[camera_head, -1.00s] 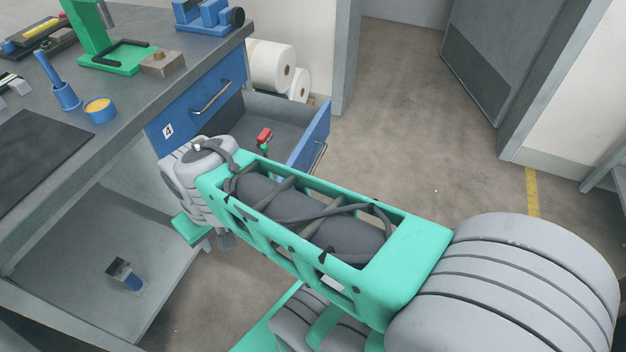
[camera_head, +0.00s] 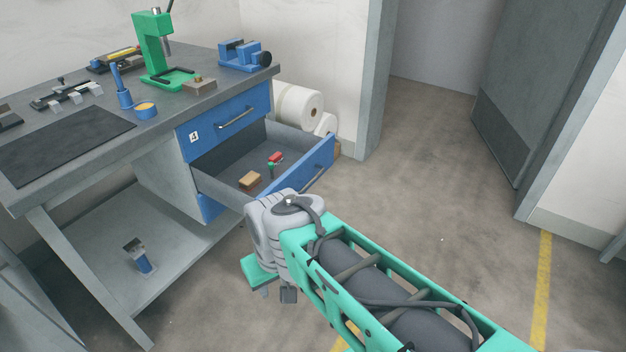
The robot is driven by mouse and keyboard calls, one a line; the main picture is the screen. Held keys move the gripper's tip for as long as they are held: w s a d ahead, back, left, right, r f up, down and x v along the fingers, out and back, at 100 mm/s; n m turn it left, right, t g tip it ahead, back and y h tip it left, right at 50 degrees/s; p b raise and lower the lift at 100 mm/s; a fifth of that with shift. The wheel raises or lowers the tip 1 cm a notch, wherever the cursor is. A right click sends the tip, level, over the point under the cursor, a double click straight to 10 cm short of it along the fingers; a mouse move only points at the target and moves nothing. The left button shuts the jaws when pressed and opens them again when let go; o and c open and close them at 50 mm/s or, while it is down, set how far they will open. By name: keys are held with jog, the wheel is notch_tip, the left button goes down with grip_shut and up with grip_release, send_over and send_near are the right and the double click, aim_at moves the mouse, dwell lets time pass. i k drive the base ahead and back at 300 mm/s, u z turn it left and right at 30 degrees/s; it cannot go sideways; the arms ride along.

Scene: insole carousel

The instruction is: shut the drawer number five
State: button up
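The workbench has a shut blue drawer marked 4 (camera_head: 224,120). Directly below it an open drawer (camera_head: 318,163) with a blue front and grey inside is pulled far out; its number is not visible. Inside lie a tan block (camera_head: 250,180) and a small red and green item (camera_head: 275,158). My gripper (camera_head: 274,285) is only partly visible, below and in front of the open drawer, and points down. My wrist covers the drawer's near front corner. Whether the fingers are open or shut is hidden, and I see nothing held.
The bench top (camera_head: 205,95) carries a green press (camera_head: 152,50), a blue vise (camera_head: 243,55) and a dark mat (camera_head: 65,145). White rolls (camera_head: 298,105) stand behind the drawer. A lower shelf (camera_head: 110,255) holds a small item. The floor to the right is clear.

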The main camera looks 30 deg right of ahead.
aim_at(307, 155)
jog(key=z, duration=0.65)
jog(key=i, duration=1.2)
jog(key=z, duration=1.3)
jog(key=k, duration=1.4)
jog(key=u, duration=1.5)
jog(key=i, duration=0.5)
jog(key=u, duration=0.05)
